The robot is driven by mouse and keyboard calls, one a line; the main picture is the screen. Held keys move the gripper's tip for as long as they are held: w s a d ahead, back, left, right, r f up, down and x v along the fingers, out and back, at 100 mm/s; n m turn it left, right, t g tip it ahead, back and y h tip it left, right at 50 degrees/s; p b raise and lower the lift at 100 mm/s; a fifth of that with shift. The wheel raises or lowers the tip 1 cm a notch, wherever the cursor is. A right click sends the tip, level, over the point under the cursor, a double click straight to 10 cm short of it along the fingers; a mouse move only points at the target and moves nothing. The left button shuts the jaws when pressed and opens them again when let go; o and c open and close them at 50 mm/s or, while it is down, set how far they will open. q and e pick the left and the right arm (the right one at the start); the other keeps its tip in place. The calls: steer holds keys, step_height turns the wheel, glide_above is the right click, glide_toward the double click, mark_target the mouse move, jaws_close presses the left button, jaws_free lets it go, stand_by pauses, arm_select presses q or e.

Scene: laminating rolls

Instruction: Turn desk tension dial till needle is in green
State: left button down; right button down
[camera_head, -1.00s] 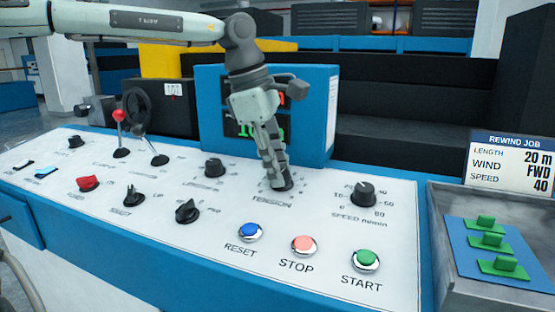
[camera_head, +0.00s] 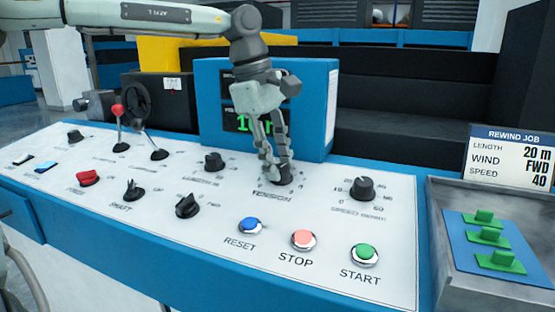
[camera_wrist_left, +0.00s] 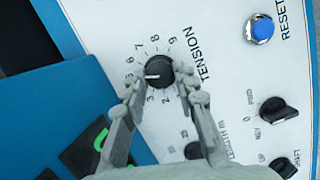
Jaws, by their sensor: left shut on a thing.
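The black tension dial (camera_head: 282,179) sits on the sloping white panel, above the TENSION label. It also shows in the wrist view (camera_wrist_left: 158,68), where its white mark points left, at the low-to-middle numbers of its scale. My left gripper (camera_head: 276,172) reaches down from above and is shut on the dial, one finger on either side. The fingers (camera_wrist_left: 158,82) flank it in the wrist view too. The blue display box (camera_head: 210,110) behind has green digits partly hidden by my gripper. I make out no needle or green band. My right gripper is not in view.
The speed dial (camera_head: 362,188) is right of the tension dial, the length dial (camera_head: 214,162) left. Blue reset (camera_head: 250,226), red stop (camera_head: 303,240) and green start (camera_head: 365,254) buttons line the front. A grey tray (camera_head: 440,235) with green-handled pieces is at right.

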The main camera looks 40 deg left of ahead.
arm_select(q)
steer(key=c, duration=1.2)
jaws_free()
steer(key=v, duration=1.2)
